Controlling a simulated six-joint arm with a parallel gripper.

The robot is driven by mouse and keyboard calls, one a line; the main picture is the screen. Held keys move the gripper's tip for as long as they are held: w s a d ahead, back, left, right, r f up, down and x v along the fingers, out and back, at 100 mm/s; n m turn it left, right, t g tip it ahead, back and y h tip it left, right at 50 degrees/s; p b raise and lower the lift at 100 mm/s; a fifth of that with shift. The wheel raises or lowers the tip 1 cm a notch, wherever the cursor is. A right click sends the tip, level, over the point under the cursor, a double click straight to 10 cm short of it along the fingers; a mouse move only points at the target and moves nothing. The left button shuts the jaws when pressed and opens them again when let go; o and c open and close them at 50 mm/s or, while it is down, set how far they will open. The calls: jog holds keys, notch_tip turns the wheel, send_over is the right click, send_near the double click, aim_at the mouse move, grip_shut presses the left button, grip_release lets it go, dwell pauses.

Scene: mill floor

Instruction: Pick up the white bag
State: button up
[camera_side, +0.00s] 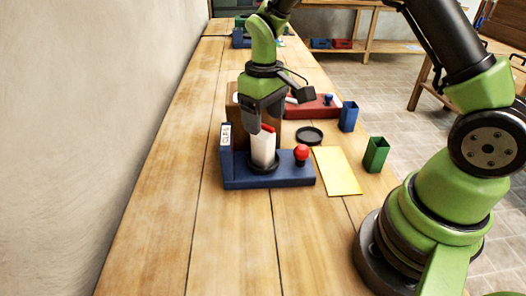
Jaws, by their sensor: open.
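The white bag (263,150) stands upright on a round black pad of the blue base (290,175), with a red strip (267,128) at its top. My gripper (263,119) points down from above, with its fingers around or just over the top of the bag. The fingers are open. I cannot tell from this side whether either finger touches the bag. The fingers partly hide the bag's top.
A red knob (301,152) stands on the blue base, right of the bag. A labelled upright block (226,136) is at its left. Nearby are a black disc (309,135), yellow sheet (337,171), green cup (376,154), blue cup (348,116) and red tray (318,108). The front of the table is clear.

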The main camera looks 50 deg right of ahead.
aim_at(264, 147)
jog(key=f, duration=0.8)
jog(key=shift+s+a, duration=0.2)
jog(key=shift+s, duration=0.05)
jog(key=shift+r, duration=0.1)
jog(key=c, duration=1.1)
jog(key=shift+r, duration=0.1)
